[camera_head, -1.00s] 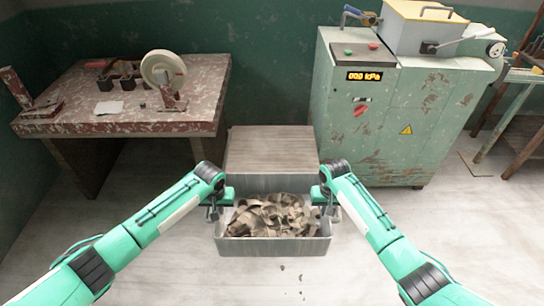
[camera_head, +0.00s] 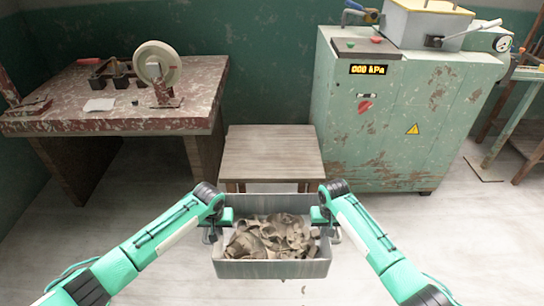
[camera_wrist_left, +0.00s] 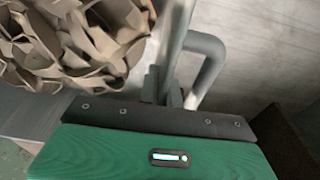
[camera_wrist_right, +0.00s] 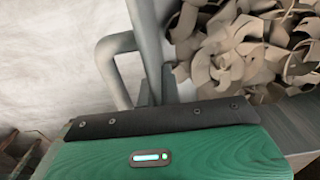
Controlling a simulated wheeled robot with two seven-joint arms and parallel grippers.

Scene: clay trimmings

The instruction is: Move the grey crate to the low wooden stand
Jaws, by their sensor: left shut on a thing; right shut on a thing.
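The grey crate (camera_head: 272,269) is full of tan clay trimmings (camera_head: 268,238) and looks level between my two arms. My left gripper (camera_head: 213,229) is shut on the crate's left side handle, which shows as a grey bar in the left wrist view (camera_wrist_left: 208,62). My right gripper (camera_head: 331,229) is shut on the right side handle, also visible in the right wrist view (camera_wrist_right: 108,62). The low wooden stand (camera_head: 272,152) is just beyond the crate, with its slatted top bare. The crate's underside is hidden.
A worn red-topped table (camera_head: 130,116) with a wheel device (camera_head: 157,64) stands at the left. A green press machine (camera_head: 385,130) with a pressure display stands close to the stand's right side. The pale floor (camera_head: 420,240) is clear on both sides of the crate.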

